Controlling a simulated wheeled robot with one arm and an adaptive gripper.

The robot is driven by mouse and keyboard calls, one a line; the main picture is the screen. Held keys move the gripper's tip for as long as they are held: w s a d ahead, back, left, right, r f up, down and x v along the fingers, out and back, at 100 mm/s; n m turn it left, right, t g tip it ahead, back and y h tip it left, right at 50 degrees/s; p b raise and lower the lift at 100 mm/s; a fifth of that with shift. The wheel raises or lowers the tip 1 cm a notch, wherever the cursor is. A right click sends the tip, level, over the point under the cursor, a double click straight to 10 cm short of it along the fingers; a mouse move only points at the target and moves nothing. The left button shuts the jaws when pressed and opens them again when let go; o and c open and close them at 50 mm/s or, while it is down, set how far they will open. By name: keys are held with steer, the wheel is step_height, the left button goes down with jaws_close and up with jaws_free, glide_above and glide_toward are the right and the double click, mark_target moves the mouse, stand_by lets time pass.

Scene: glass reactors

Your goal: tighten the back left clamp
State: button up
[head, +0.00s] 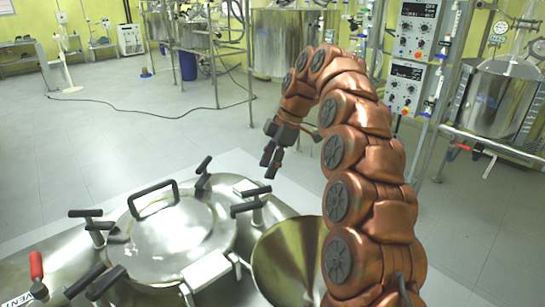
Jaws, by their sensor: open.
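A round steel lid (172,238) with a black loop handle (153,195) lies on the vessel top. Clamps with black bar handles stand around its rim. One clamp (97,226) is at the lid's left side towards the back, its bar roughly level. Another clamp (203,178) is at the back, its bar tilted. A third clamp (252,202) is at the right. More black handles (94,283) show at the front left. My gripper (271,165) is open and empty, fingers pointing down, above and right of the lid, apart from every clamp.
A wide steel funnel (288,262) is right of the lid, partly behind my arm. A red-handled valve (37,267) stands at the far left. Steel tanks (285,40) and control boxes (407,84) stand behind. The space above the lid is clear.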

steer(key=shift+v, duration=1.05)
steer(key=shift+w+r, duration=0.1)
steer(key=shift+r, duration=0.05)
